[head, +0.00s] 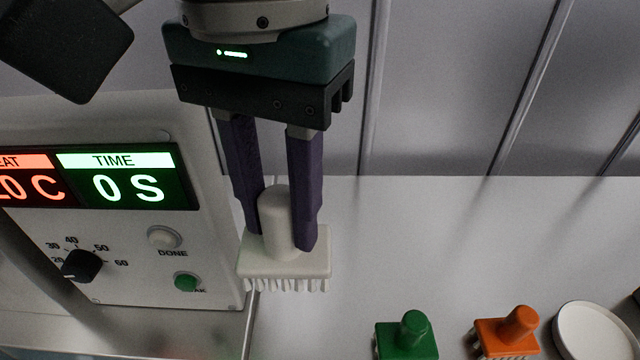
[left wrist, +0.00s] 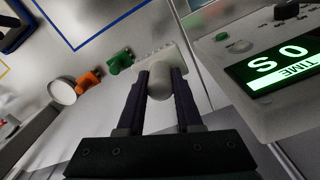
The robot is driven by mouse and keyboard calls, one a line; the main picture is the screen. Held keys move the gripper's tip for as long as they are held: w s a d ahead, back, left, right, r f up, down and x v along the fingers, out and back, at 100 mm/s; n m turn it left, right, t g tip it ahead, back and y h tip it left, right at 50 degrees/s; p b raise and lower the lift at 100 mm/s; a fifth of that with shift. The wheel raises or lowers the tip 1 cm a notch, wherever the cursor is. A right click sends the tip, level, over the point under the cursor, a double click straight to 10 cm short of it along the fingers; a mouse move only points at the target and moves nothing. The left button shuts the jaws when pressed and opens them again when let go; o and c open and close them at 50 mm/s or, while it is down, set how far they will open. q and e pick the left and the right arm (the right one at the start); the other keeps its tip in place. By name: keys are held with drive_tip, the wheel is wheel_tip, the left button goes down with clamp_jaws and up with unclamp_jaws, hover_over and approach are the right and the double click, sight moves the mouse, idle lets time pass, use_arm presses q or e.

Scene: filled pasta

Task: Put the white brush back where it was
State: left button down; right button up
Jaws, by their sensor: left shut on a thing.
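The white brush (head: 285,262) has a round upright handle, a flat block and bristles pointing down. My left gripper (head: 279,228) is shut on its handle, with one purple finger on each side. The brush is upright, in front of the right edge of the control box; whether its bristles touch the surface I cannot tell. In the left wrist view the white brush (left wrist: 160,76) shows between the fingers of my left gripper (left wrist: 160,92). My right gripper is not in view.
A green brush (head: 405,338), an orange brush (head: 507,333) and a white round dish (head: 595,335) stand in a row on the white surface at right. The control box (head: 130,255) with a dial, buttons and lit display is at left. The surface behind the brushes is clear.

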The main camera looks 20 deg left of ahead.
use_arm(q)
drive_tip(key=shift+s+d+f+b, duration=0.1)
drive_tip(key=shift+f+b, duration=1.4)
drive_tip(key=shift+f, duration=7.55)
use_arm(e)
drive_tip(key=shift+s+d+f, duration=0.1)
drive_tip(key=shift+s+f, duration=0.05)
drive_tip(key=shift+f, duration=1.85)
use_arm(q)
drive_tip(key=shift+f, duration=0.1)
drive_tip(key=c, duration=0.6)
unclamp_jaws()
